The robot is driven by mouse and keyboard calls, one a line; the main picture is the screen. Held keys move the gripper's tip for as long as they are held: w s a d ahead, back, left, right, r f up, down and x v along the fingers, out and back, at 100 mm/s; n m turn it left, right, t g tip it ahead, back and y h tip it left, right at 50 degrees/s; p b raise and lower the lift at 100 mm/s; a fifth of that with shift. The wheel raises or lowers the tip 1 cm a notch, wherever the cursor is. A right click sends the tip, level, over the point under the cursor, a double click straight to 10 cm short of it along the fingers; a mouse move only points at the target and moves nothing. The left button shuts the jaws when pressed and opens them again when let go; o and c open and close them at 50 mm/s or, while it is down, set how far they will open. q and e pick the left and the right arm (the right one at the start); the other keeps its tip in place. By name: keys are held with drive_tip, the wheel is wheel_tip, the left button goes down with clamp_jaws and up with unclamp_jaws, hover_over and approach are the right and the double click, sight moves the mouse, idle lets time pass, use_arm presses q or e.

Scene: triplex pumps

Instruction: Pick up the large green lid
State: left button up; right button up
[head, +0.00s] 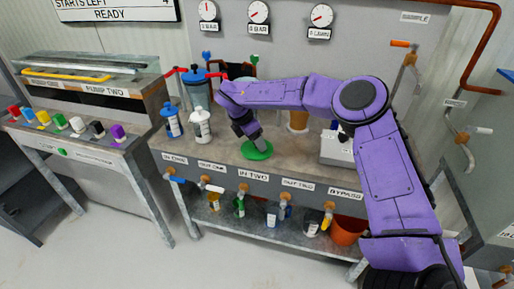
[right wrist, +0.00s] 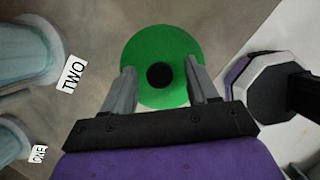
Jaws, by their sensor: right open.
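The large green lid (head: 257,150) is a flat round disc lying on the grey workbench (head: 225,154), towards its middle. My right gripper (head: 256,141) points down over it in the head view. In the right wrist view the lid (right wrist: 162,50) shows a black round knob (right wrist: 160,76) at its centre. The two fingers of my right gripper (right wrist: 161,88) stand open, one on each side of the knob, over the lid's near part. I cannot tell their exact height above it. My left gripper is in neither view.
Blue-capped (head: 172,120) and white (head: 201,124) bottles stand left of the lid. A blue-topped vessel (head: 197,84) is behind them. Labelled valves with orange fittings (head: 243,187) line the bench front. A pale box (head: 340,147) stands to the right.

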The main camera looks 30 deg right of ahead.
clamp_jaws()
drive_tip(key=shift+r, duration=0.1)
